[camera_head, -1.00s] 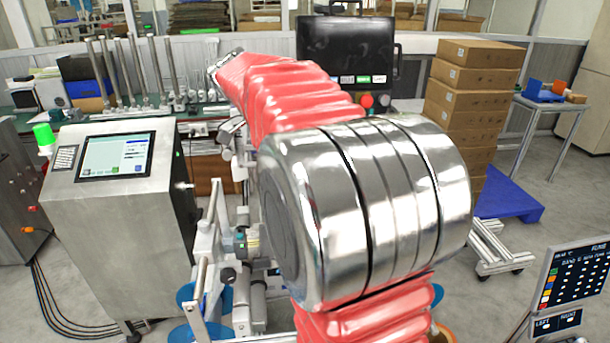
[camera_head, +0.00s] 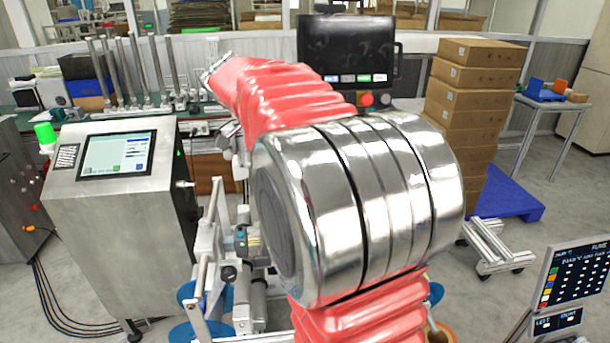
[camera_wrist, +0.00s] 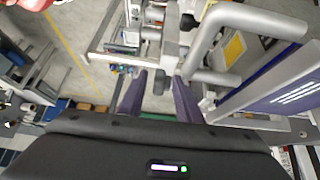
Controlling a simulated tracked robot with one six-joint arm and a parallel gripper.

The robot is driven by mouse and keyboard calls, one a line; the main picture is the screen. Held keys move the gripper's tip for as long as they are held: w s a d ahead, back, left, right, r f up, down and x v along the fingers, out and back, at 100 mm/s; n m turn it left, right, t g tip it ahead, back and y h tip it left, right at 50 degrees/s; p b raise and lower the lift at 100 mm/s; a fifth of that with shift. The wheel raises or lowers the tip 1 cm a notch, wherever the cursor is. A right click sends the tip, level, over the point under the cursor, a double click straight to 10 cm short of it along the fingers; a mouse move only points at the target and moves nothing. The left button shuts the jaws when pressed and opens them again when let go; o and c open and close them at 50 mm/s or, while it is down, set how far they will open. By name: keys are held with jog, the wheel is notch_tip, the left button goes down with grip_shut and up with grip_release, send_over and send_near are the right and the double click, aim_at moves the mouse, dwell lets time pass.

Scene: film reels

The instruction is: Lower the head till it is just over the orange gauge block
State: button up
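My gripper (camera_wrist: 160,85) shows in the wrist view as two purple fingers with a clear gap between them, open and empty. A dark round knob (camera_wrist: 158,80) on a grey metal machine shows in that gap; I cannot tell how far beyond the fingertips it is. In the head view the machine (camera_head: 240,285) stands just left of my arm, which hides much of it. I cannot make out which part is its head.
A steel cabinet with a screen (camera_head: 115,155) stands left of the machine. Stacked cartons (camera_head: 470,100) and a blue pallet (camera_head: 510,195) are at the right. A thick grey bent handle (camera_wrist: 245,15) rises close right of my fingers. A panel (camera_head: 575,280) stands front right.

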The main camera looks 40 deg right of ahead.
jog(key=shift+r, duration=0.1)
jog(key=v, duration=1.3)
jog(key=shift+a+r, duration=0.2)
jog(key=s+a+f+n+t+y, duration=0.2)
jog(key=s+a+f+n+t, duration=0.2)
jog(key=s+a+f+n, duration=0.3)
jog(key=s+a+f+n+t+y, duration=0.3)
jog(key=s+a+f+n+t, duration=0.2)
jog(key=a+f+n, duration=0.9)
jog(key=s+n, duration=0.2)
jog(key=n, duration=0.1)
jog(key=shift+s+n+t+y, duration=0.3)
jog(key=shift+s+n, duration=0.05)
jog(key=shift+n, duration=0.05)
jog(key=shift+s+a+f, duration=0.1)
